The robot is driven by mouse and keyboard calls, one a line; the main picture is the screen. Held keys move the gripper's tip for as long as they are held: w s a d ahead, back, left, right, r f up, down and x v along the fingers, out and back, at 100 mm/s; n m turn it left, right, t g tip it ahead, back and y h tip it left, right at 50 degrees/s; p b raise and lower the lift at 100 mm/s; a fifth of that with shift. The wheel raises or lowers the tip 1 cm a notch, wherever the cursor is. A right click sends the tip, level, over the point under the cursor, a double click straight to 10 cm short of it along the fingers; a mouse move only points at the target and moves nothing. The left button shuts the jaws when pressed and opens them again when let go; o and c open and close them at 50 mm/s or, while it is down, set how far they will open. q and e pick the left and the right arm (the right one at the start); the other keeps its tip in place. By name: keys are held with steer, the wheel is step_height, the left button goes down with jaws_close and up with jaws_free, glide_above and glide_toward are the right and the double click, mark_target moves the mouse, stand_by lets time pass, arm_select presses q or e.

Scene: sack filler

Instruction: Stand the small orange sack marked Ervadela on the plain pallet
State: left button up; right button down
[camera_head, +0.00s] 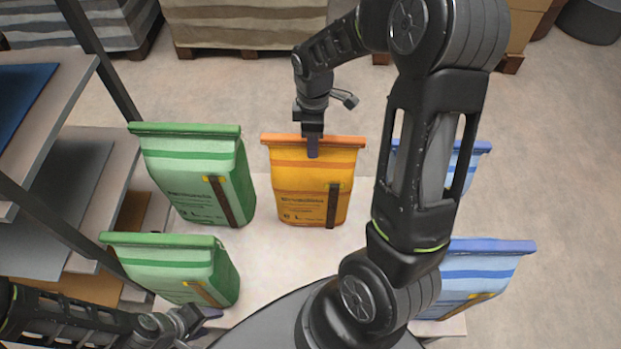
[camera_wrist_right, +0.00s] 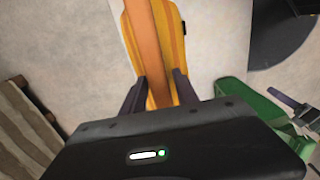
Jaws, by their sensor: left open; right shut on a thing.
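The small orange sack (camera_head: 310,185) has an orange top hem and dark print too small to read for certain. It is upright over the pale tabletop (camera_head: 265,262); I cannot tell whether its base touches. My right gripper (camera_head: 313,148) is shut on its top hem, and in the right wrist view the fingers (camera_wrist_right: 160,90) sit on both sides of the orange sack (camera_wrist_right: 152,45). My left gripper (camera_head: 205,318) is open and empty beside the front green sack (camera_head: 175,268). No plain, empty pallet can be made out.
Another green sack (camera_head: 195,175) stands left of the orange one. Two blue sacks (camera_head: 478,275) (camera_head: 462,165) stand at right, partly behind my right arm. A shelf rack (camera_head: 70,150) is at left. Loaded pallets (camera_head: 245,25) stand at the back; floor between is clear.

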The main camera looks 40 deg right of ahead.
steer(key=shift+r, duration=0.1)
steer(key=shift+r+p, duration=2.2)
steer(key=shift+r, duration=0.5)
